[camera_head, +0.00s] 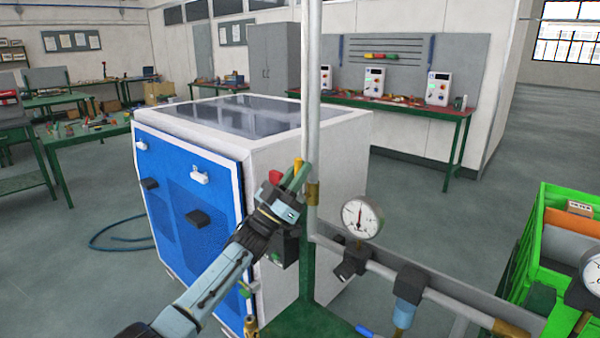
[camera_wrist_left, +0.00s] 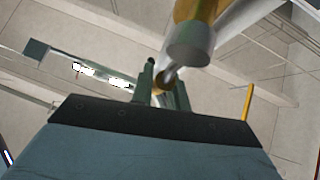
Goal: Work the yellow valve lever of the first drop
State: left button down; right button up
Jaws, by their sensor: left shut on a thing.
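My left gripper (camera_head: 296,178) is at the upright grey pipe in the middle of the head view, just left of a brass fitting (camera_head: 313,193) on that pipe. The yellow valve lever (camera_head: 298,163) shows as a short upright piece at its fingers, which hide the rest. In the left wrist view the fingers (camera_wrist_left: 163,92) are close together around a small yellowish part, and the brass fitting (camera_wrist_left: 195,12) with grey metal is just above them. The gripper is shut on the lever. My right gripper is in neither view.
A horizontal pipe run with a round gauge (camera_head: 361,217) and a blue-bodied fitting (camera_head: 409,283) extends right of the upright pipe. A blue and white cabinet (camera_head: 330,150) stands close behind my left gripper. A green crate (camera_head: 523,240) is at the right.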

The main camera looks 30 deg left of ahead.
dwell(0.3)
pick_arm(q)
jog(key=c, duration=1.4)
grip_release()
jog(key=shift+o, duration=0.2)
jog(key=b+v, duration=0.1)
jog(key=v, duration=1.2)
jog(key=shift+f, duration=0.15)
jog(key=shift+s, duration=0.1)
